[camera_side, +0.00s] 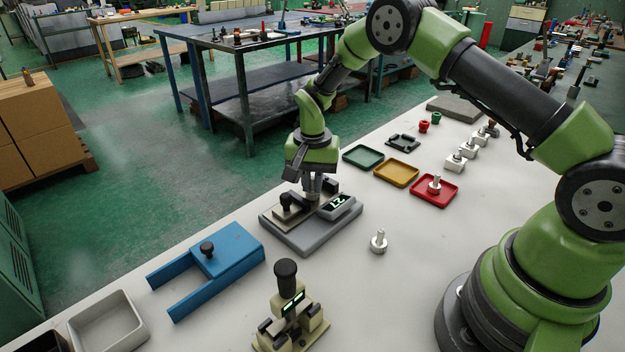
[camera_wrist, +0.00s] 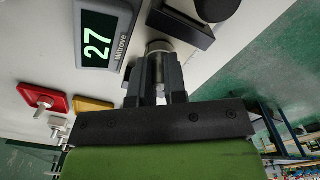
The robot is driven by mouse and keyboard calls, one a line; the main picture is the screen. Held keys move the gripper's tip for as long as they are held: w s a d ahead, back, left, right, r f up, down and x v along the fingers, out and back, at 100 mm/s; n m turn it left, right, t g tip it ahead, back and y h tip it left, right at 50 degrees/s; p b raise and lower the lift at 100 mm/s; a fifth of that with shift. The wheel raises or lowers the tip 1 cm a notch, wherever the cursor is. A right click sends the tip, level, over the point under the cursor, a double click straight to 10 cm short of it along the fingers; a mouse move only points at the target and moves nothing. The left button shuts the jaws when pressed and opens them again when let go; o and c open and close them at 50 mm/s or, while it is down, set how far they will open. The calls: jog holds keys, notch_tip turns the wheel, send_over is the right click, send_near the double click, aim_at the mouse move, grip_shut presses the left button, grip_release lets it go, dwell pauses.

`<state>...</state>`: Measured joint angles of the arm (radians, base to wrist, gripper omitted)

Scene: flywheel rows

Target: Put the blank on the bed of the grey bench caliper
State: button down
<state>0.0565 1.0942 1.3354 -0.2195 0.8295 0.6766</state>
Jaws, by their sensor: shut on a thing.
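The grey bench caliper (camera_side: 318,236) stands on the white table, with a dark knob on its left part and a lit display reading 27 (camera_wrist: 98,38). My gripper (camera_side: 312,194) points down over the middle of the caliper, between the knob and the display. In the wrist view my gripper (camera_wrist: 158,82) is shut on the blank (camera_wrist: 158,47), a silvery metal piece with a round end. The blank is at the caliper's jaws, low over its bed. I cannot tell whether it touches the bed. The fingers hide part of it.
A loose metal piece (camera_side: 378,242) stands right of the caliper. A blue fixture (camera_side: 222,255) and a beige device with a black knob (camera_side: 288,310) are in front. Green (camera_side: 363,156), yellow (camera_side: 397,172) and red (camera_side: 451,194) trays lie behind; the red one holds a metal piece.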

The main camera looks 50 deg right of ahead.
jog(key=shift+f, duration=0.1)
jog(key=c, duration=1.2)
grip_release()
jog(key=shift+o, duration=0.2)
notch_tip(320, 180, up, 12)
jog(key=r, duration=0.1)
notch_tip(320, 180, up, 9)
jog(key=n+t, duration=0.2)
send_over(312, 178)
jog(key=s+a, duration=0.2)
jog(key=s, duration=0.3)
jog(key=s+a+r+n+t+y, duration=0.1)
jog(key=s+r+n+t, duration=0.1)
jog(key=s, duration=0.8)
jog(key=s+a+r+n+t+y, duration=0.1)
jog(key=s+r+n+t, duration=0.1)
jog(key=s, duration=0.7)
jog(key=shift+s+a+r+n+t, duration=0.4)
jog(key=shift+r+t, duration=0.1)
jog(key=shift+t, duration=0.1)
